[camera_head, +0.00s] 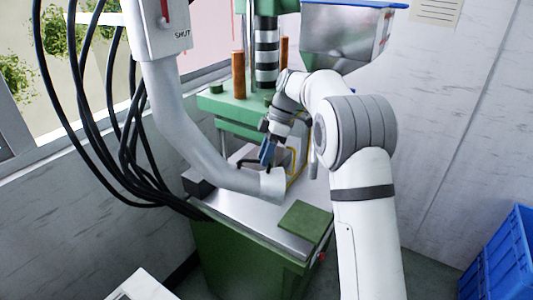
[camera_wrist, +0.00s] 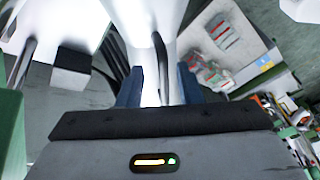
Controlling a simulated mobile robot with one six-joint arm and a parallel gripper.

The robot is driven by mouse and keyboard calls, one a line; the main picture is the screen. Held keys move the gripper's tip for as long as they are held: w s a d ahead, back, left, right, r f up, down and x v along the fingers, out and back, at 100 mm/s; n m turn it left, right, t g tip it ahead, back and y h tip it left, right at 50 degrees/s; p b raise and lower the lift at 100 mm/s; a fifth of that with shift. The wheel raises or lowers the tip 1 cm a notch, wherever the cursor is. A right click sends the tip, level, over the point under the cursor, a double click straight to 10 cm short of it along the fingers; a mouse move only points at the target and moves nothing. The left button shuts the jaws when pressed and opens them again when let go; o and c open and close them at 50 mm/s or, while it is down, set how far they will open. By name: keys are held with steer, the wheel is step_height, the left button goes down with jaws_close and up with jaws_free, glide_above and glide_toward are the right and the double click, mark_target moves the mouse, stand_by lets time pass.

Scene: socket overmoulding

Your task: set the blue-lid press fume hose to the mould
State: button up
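The press with the blue-lid hopper (camera_head: 345,35) stands at the back. Its pale grey fume hose (camera_head: 195,130) hangs from above and bends right, its white open end (camera_head: 272,185) low over the press table. The hose also shows in the wrist view (camera_wrist: 143,25), behind a curved grey bar (camera_wrist: 160,55) that looks like a handle. My gripper (camera_head: 267,153) is just above the hose end. In the wrist view its blue fingers (camera_wrist: 160,88) stand apart, with the bar between them and gaps at its sides. Contact is unclear. The mould area behind is largely hidden.
A box marked SHUT (camera_head: 165,30) sits on the upper hose. Black cables (camera_head: 115,130) hang at the left. A green pad (camera_head: 305,220) lies on the metal table (camera_head: 245,215). A blue crate (camera_head: 505,260) stands at the lower right.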

steer(key=v, duration=0.8)
steer(key=shift+b, duration=0.35)
steer(key=shift+f, duration=0.1)
